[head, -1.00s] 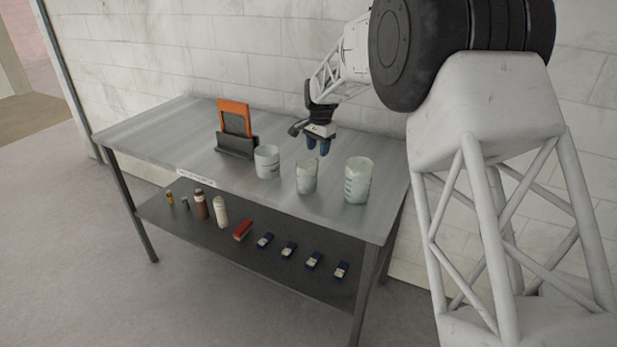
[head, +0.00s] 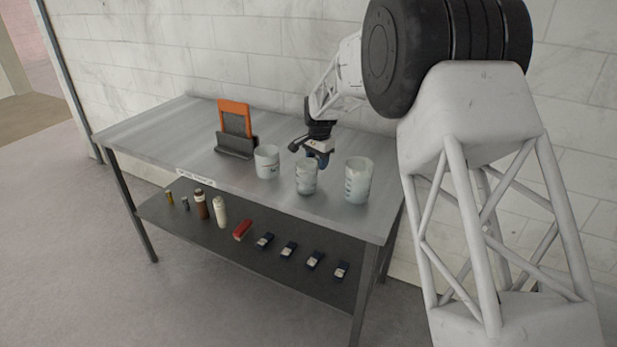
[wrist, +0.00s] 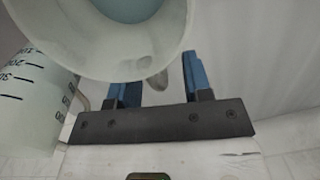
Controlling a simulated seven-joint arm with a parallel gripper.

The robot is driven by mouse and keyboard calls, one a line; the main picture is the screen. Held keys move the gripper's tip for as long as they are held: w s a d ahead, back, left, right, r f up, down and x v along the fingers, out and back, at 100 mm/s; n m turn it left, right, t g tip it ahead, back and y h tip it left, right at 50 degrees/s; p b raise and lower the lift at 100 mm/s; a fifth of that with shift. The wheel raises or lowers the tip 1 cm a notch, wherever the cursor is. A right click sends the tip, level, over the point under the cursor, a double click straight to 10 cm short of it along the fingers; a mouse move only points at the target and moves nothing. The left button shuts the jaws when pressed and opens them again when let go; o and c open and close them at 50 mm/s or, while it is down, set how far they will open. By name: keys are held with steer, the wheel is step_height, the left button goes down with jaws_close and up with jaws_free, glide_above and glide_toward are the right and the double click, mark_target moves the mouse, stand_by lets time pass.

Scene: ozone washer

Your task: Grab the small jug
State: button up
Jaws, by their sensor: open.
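The small jug appears to be the middle and smallest of three pale vessels, a translucent beaker-like jug (head: 306,180) upright on the table. My gripper (head: 319,160) is just behind and above it in the head view, pointing down with blue fingers. In the wrist view my gripper (wrist: 160,78) is open, its fingers apart. A wide round pale vessel (wrist: 95,58), probably the small jug, fills the top there. A narrow part of it reaches between the fingers; I cannot tell whether it is handle or spout, or whether anything touches.
A taller graduated jug (head: 358,182) stands right of the small jug, and a white jug (head: 267,163) left. A graduated vessel (wrist: 35,105) is close by in the wrist view. An orange-and-black holder (head: 236,132) stands farther left. The metal table's (head: 150,130) left end is clear.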

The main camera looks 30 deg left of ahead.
stand_by(0.3)
jaws_close()
steer(key=shift+r, duration=0.35)
stand_by(0.5)
steer(key=shift+r, duration=1.35)
steer(key=shift+s+d+r, duration=0.1)
steer(key=shift+s+r, duration=0.05)
steer(key=s+d+r, duration=0.1)
steer(key=s+d, duration=0.8)
steer(key=s, duration=0.3)
steer(key=shift+s+r, duration=0.15)
steer(key=shift+s+d, duration=0.15)
stand_by(0.6)
